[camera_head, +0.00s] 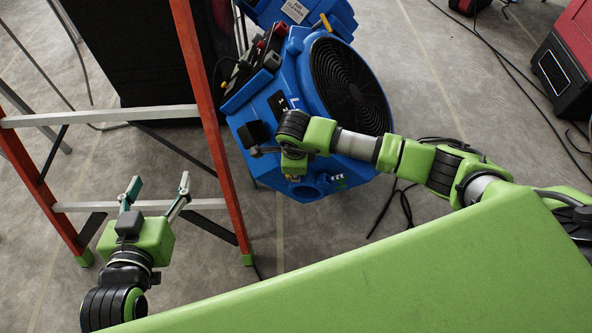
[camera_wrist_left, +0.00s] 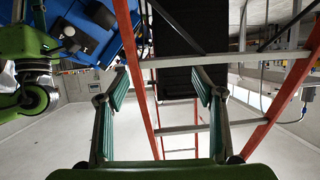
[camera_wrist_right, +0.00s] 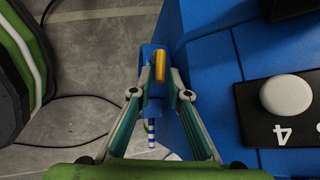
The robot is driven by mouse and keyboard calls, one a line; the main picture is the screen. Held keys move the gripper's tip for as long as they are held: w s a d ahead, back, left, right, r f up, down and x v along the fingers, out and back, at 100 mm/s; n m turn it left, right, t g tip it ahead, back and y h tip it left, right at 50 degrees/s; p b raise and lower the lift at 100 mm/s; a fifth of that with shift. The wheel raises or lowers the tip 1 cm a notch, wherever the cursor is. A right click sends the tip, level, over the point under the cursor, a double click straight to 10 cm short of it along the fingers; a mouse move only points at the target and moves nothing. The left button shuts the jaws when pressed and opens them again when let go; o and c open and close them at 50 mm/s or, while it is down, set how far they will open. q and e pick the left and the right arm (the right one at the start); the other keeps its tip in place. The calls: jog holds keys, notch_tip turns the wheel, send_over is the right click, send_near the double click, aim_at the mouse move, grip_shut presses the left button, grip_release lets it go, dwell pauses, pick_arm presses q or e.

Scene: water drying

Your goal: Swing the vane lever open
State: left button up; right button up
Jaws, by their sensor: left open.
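A yellow-tipped piece (camera_wrist_right: 160,64), which looks like the vane lever, stands at the edge of the blue blower (camera_head: 280,85). My right gripper (camera_wrist_right: 160,78) has its fingertips close on both sides of that piece in the right wrist view. The fingers are only a small gap apart, and I cannot tell whether they touch or grip it. In the head view the right gripper is mostly hidden behind its own wrist at the blower's lower left. My left gripper (camera_head: 157,186) is open and empty in front of the ladder, well away from the blower.
An orange ladder (camera_head: 202,108) stands left of the blower, beside my left gripper. A black panel (camera_head: 136,45) is behind it. A white knob (camera_wrist_right: 286,95) sits on a black plate close right of my right gripper. Cables lie on the floor. A red machine (camera_head: 562,75) stands right.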

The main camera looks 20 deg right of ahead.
grip_shut()
